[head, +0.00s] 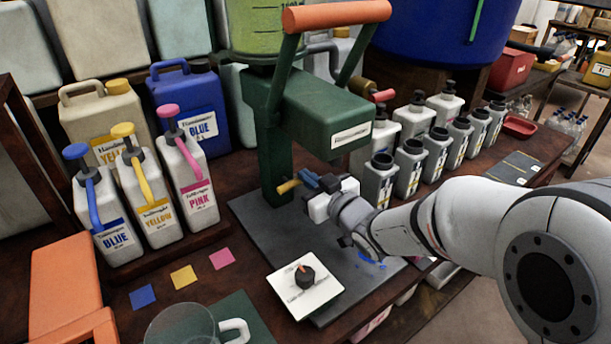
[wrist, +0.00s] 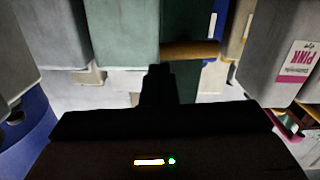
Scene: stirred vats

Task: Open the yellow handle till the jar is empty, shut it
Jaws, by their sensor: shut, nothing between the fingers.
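The yellow handle (head: 288,186) sticks out low on the front of the green machine (head: 325,112). A see-through jar (head: 262,30) with yellow-green contents and scale marks stands on top of the machine, cut off by the picture's upper edge. My gripper (head: 312,180) is shut and empty, its tips just right of the handle. In the wrist view the handle (wrist: 190,50) lies across the picture beyond my shut fingers (wrist: 158,85). I cannot tell whether they touch it.
A white plate with a black knob (head: 305,277) lies in front. A glass mug (head: 182,326) stands at the front edge. Blue, yellow and pink bottles (head: 150,205) stand left; grey bottles (head: 410,165) stand right. A blue spill (head: 371,261) marks the grey mat.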

